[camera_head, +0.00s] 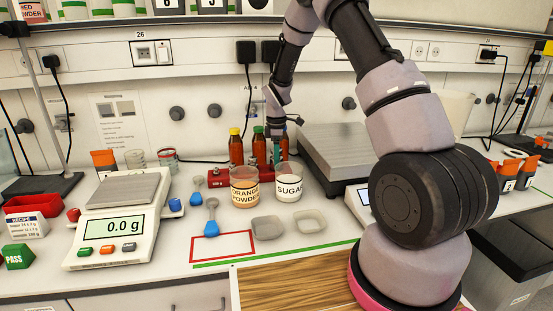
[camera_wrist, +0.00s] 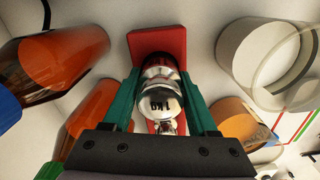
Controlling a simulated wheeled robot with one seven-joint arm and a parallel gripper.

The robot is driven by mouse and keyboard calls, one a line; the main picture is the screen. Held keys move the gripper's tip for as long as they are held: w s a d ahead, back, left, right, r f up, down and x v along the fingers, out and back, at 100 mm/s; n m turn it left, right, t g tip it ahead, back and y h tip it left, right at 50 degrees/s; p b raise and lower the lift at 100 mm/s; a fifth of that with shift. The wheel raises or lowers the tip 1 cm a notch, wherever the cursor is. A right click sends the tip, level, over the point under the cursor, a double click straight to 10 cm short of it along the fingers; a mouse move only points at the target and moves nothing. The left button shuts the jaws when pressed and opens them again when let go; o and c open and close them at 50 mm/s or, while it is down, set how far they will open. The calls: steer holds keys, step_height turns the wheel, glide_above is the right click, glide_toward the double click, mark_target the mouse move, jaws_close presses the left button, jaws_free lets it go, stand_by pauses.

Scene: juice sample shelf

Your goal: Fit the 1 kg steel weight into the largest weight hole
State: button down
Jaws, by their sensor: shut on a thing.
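The 1 kg steel weight (camera_wrist: 160,98) is shiny, and its 1 kg marking shows in the wrist view. My gripper (camera_wrist: 162,78) is shut on it, with one green finger on each side. The red weight block (camera_wrist: 150,38) lies behind the weight in the wrist view. The block's left end (camera_head: 219,179) shows in the head view, left of the jars. The largest hole is hidden, and I cannot tell whether the weight is in it or above it. In the head view my gripper (camera_head: 277,150) is behind the sugar jar and the weight is not clear.
Brown bottles (camera_head: 236,147) stand close to my gripper. The orange powder jar (camera_head: 244,186) and sugar jar (camera_head: 289,185) stand in front. A large grey scale (camera_head: 335,152) is at right, a small scale (camera_head: 112,225) at left. Two trays (camera_head: 268,228) lie in front of the jars.

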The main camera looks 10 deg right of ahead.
steer(key=shift+f, duration=0.25)
steer(key=shift+c, duration=0.5)
jaws_free()
